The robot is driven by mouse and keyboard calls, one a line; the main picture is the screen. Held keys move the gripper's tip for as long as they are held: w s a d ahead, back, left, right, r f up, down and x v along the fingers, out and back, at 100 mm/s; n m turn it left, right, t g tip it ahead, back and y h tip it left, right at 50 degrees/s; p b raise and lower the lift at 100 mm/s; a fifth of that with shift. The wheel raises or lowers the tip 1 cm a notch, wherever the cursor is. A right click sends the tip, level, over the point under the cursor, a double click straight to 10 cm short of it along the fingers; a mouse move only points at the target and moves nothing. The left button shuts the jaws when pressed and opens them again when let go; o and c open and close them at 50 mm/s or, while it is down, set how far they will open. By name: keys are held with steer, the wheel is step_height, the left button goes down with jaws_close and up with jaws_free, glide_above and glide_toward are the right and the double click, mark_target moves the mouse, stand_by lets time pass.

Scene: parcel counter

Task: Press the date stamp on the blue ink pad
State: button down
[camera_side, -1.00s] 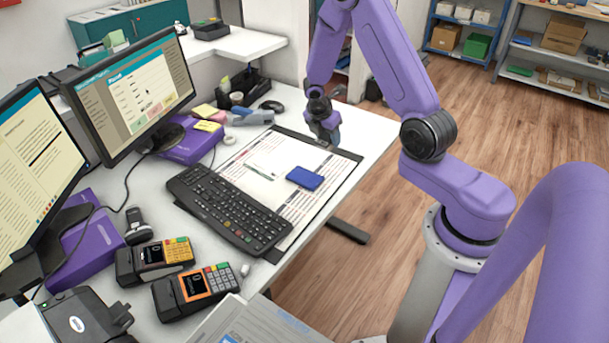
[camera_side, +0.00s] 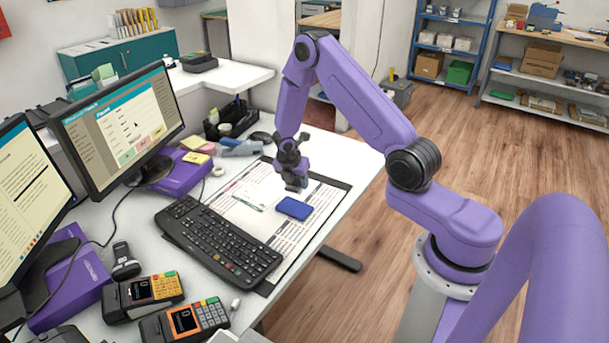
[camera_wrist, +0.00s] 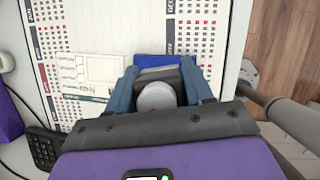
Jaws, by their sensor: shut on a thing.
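The blue ink pad (camera_side: 294,208) lies on the paper-covered desk mat beside the keyboard. My gripper (camera_side: 293,180) is just behind the pad in the side view and appears a little above the mat. In the wrist view my gripper (camera_wrist: 159,90) is shut on the date stamp (camera_wrist: 156,97), with its rounded grey top between the two blue-grey fingers. The ink pad (camera_wrist: 155,60) shows as a blue strip just beyond the stamp, which partly covers it. The stamp's underside is hidden, and the stamp looks apart from the pad.
A keyboard (camera_side: 217,242) lies left of the pad. A white slip (camera_wrist: 92,75) lies on the desk mat (camera_side: 325,214). Card terminals (camera_side: 143,296), monitors (camera_side: 122,128) and a purple box (camera_side: 183,173) stand to the left. The desk edge is close on the right.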

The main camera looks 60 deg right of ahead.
steer(key=shift+w+f, duration=0.1)
steer(key=shift+f, duration=2.75)
steer(key=shift+f, duration=0.25)
steer(key=shift+r, duration=0.1)
steer(key=shift+r, duration=2.95)
